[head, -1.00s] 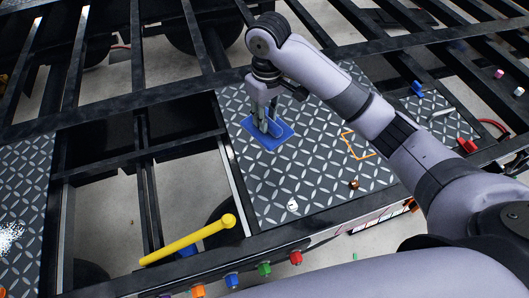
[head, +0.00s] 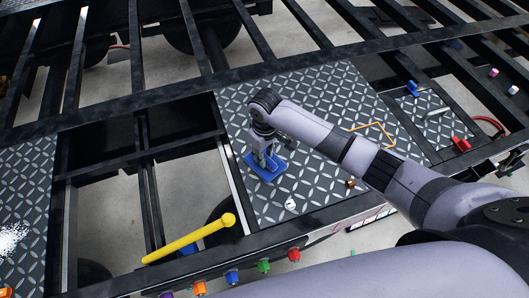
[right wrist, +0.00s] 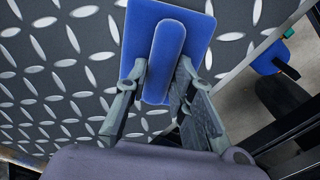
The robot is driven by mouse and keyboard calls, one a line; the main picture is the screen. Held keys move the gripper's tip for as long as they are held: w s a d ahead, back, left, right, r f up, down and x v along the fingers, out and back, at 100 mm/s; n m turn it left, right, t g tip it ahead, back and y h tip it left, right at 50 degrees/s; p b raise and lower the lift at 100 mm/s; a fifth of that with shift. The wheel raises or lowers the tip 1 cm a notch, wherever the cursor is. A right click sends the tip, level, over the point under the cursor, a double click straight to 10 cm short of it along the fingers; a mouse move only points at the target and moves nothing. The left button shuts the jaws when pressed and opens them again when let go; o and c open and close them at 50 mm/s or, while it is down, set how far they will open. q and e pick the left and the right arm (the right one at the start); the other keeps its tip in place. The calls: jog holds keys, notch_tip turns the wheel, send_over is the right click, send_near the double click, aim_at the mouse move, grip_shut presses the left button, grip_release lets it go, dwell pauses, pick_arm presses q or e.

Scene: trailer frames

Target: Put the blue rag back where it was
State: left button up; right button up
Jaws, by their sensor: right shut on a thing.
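The blue rag (head: 268,172) looks like a flat blue rectangle with a raised ridge along its middle. It is over the left part of the diamond-pattern metal plate (head: 300,115) in the head view. My right gripper (head: 265,160) is shut on the ridge from above. In the right wrist view the blue rag (right wrist: 168,25) lies between the two fingers of the gripper (right wrist: 160,80). I cannot tell whether the rag touches the plate or hangs just above it. An orange angular outline (head: 380,126) is on the plate, partly hidden by my right arm. My left gripper is not in view.
A small white piece (head: 291,204) and a brown round piece (head: 350,183) lie near the plate's front edge. A yellow bar (head: 190,239) crosses the open frame at left. Coloured knobs (head: 233,277) line the front rail. A red piece (head: 461,143) is at right.

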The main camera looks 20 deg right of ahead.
jog(key=o, duration=1)
notch_tip(320, 180, up, 12)
jog(key=shift+s+r+b, duration=0.1)
jog(key=shift+b, duration=0.95)
jog(key=shift+s, duration=0.1)
